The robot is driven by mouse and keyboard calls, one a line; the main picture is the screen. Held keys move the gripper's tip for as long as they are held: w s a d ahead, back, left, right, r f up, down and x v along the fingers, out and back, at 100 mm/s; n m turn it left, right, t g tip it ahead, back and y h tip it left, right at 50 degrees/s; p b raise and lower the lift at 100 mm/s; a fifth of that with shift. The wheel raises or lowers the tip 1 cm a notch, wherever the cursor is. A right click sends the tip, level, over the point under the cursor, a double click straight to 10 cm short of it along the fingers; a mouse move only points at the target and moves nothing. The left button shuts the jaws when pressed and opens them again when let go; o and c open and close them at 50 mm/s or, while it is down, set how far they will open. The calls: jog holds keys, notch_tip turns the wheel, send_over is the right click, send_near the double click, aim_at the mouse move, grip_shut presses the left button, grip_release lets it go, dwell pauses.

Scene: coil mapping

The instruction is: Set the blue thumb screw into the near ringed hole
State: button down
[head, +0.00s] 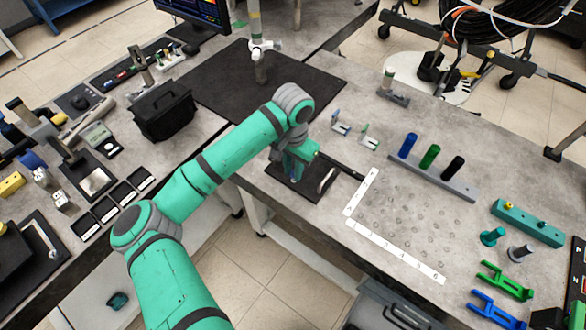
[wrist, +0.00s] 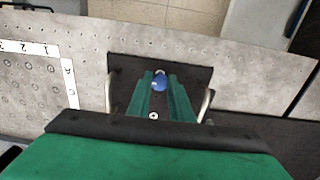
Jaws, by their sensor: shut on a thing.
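My gripper (head: 297,174) is low over a dark tray (head: 318,194) with metal handles near the front edge of the bench. In the wrist view its two green fingers (wrist: 160,88) are shut on the blue thumb screw (wrist: 159,83), whose round blue head shows between the fingertips. I cannot tell whether the screw touches the tray. The hole field (head: 405,220) lies to the right in the head view, edged by white numbered strips; its left part shows in the wrist view (wrist: 30,85). I cannot pick out which hole is the near ringed one.
A grey rack (head: 440,179) with blue, green and black cylinders stands behind the hole field. A teal block (head: 527,223) and green and blue forked parts (head: 503,281) lie to its right. A black mat (head: 215,90) and a black box (head: 163,112) are to the left.

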jog(key=shift+f, duration=1.1)
dwell(1.3)
jog(key=m, duration=0.5)
jog(key=shift+a, duration=0.1)
jog(key=c, duration=1.5)
grip_release()
notch_tip(320, 180, up, 11)
jog(key=shift+f, duration=0.1)
